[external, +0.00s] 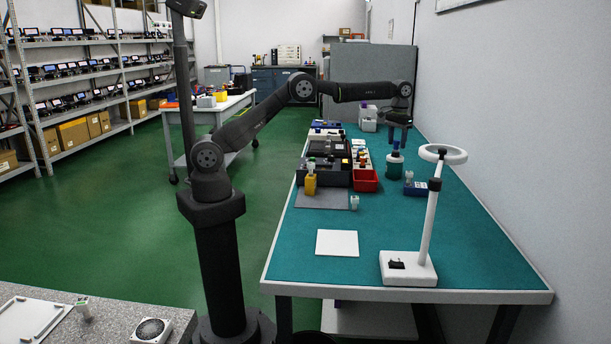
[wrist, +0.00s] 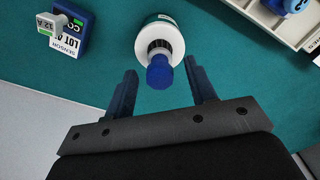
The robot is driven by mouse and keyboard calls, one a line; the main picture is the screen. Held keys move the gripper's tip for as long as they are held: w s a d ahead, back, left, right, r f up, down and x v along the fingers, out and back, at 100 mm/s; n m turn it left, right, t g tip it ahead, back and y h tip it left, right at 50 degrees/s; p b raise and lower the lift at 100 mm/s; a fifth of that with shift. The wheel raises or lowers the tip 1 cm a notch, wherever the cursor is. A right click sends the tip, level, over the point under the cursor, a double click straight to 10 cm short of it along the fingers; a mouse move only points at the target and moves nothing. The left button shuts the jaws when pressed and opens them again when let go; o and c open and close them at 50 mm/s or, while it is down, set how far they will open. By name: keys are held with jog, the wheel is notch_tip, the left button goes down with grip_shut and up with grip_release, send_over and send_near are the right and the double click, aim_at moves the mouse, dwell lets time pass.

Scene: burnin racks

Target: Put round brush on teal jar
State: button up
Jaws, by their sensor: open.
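The teal jar (external: 394,168) stands upright on the bench at the right, with a white top; in the wrist view its white top (wrist: 144,40) is seen from above with a teal edge. A blue piece with a dark ribbed collar (wrist: 159,72) rises from the jar's top; it may be the round brush, but I cannot tell for sure. My gripper (wrist: 160,70) is open, with one finger on each side of the blue piece and a visible gap to both. In the external view my gripper (external: 397,132) is above the jar, pointing down.
A blue sensor lot box (wrist: 70,35) with a grey tag lies close by, left in the wrist view. A red bin (external: 365,181), dark trays and a yellow bottle (external: 310,184) stand left of the jar. A white ring lamp (external: 443,154) stands nearer the front.

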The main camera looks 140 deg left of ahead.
aim_at(396, 149)
notch_tip(396, 149, up, 9)
jog(key=shift+f, duration=0.2)
jog(key=shift+f, duration=0.15)
dwell(0.3)
notch_tip(396, 149, down, 12)
jog(key=shift+r, duration=1.15)
